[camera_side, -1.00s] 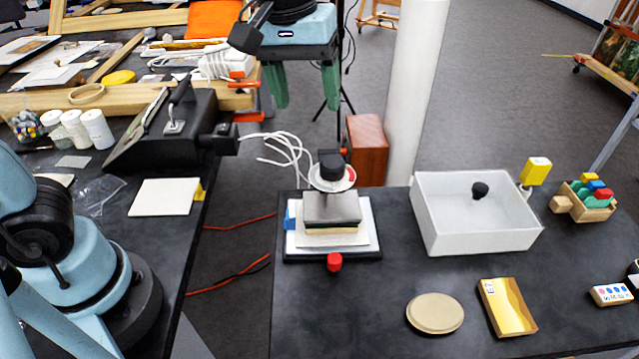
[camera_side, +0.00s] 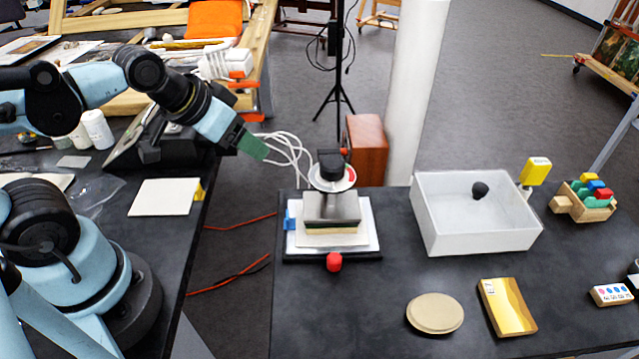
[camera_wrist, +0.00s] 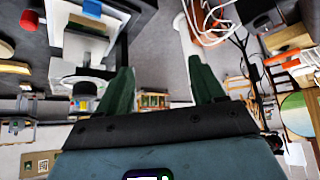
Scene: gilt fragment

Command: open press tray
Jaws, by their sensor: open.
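The press (camera_side: 331,208) stands on the right dark table, with a black top knob, a white dial, a grey plate and a white base layer. A red knob (camera_side: 334,262) sits at its front edge, and a blue tab (camera_side: 290,218) at its left. My gripper (camera_side: 254,148) is up and left of the press, over the gap between the tables, touching nothing. In the wrist view its two green fingers (camera_wrist: 162,86) are spread apart and empty. The press (camera_wrist: 88,45) shows there at upper left, with the red knob (camera_wrist: 30,20).
A white open box (camera_side: 475,240) with a black knob stands right of the press. A round beige disc (camera_side: 435,313) and a gilt panel (camera_side: 507,307) lie in front. A black box (camera_side: 165,135) is on the left table. White cables (camera_side: 285,150) hang behind my gripper.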

